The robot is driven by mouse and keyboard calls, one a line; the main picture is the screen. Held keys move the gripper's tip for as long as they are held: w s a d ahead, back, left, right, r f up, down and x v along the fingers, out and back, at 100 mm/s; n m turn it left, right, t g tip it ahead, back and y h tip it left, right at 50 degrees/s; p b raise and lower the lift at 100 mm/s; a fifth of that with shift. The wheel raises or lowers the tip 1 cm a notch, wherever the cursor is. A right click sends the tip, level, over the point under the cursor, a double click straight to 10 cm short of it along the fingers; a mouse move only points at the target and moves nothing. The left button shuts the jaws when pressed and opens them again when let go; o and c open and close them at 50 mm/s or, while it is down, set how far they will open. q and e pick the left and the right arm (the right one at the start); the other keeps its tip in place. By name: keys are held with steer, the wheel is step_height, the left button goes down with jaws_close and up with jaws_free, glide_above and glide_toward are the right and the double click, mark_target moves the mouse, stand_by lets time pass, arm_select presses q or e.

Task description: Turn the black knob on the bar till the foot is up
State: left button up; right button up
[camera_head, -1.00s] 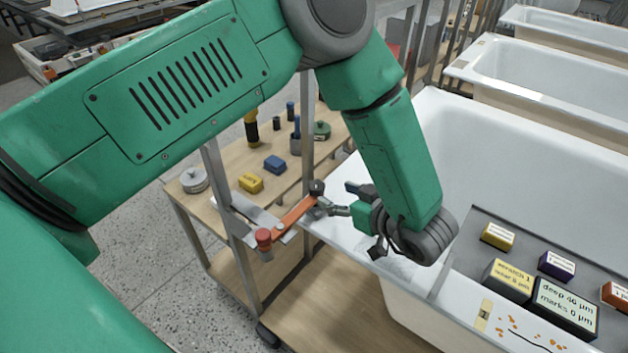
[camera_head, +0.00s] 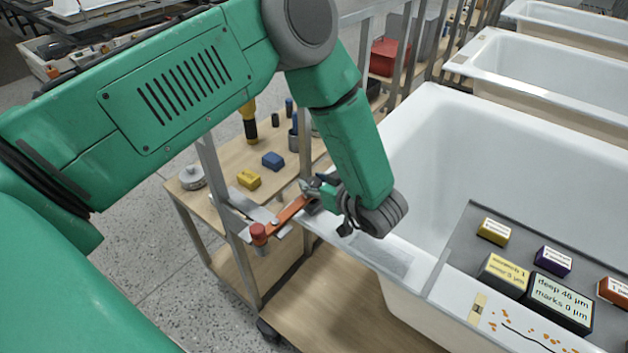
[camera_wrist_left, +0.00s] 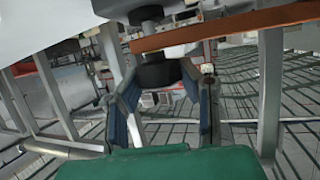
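An orange bar (camera_head: 290,212) lies across a metal bracket by the cart post at the tub's rim, with a red round piece (camera_head: 258,233) at its near end. My left gripper (camera_head: 308,190) is at the bar's far end and covers the black knob in the head view. In the left wrist view the black knob (camera_wrist_left: 158,74) sits by the orange bar (camera_wrist_left: 235,27), between the tips of my open left gripper (camera_wrist_left: 160,85). I cannot tell whether the fingers touch it. I cannot make out the foot for certain. My right gripper is not in view.
The white bathtub (camera_head: 480,140) is right of the gripper. A grey tray (camera_head: 455,250) with labelled blocks lies across it. The wooden cart shelf (camera_head: 235,165) holds a yellow block (camera_head: 248,179), a blue block (camera_head: 273,161) and other items. Metal posts (camera_head: 228,215) stand close by.

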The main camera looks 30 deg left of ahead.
arm_select(q)
steer(key=shift+w+d+r, duration=0.1)
steer(key=shift+c, duration=1.1)
steer(key=shift+a, duration=0.7)
jaws_close()
steer(key=shift+d, duration=0.3)
steer(key=shift+f, duration=0.2)
steer(key=o, duration=1.2)
jaws_free()
steer(key=v, duration=1.2)
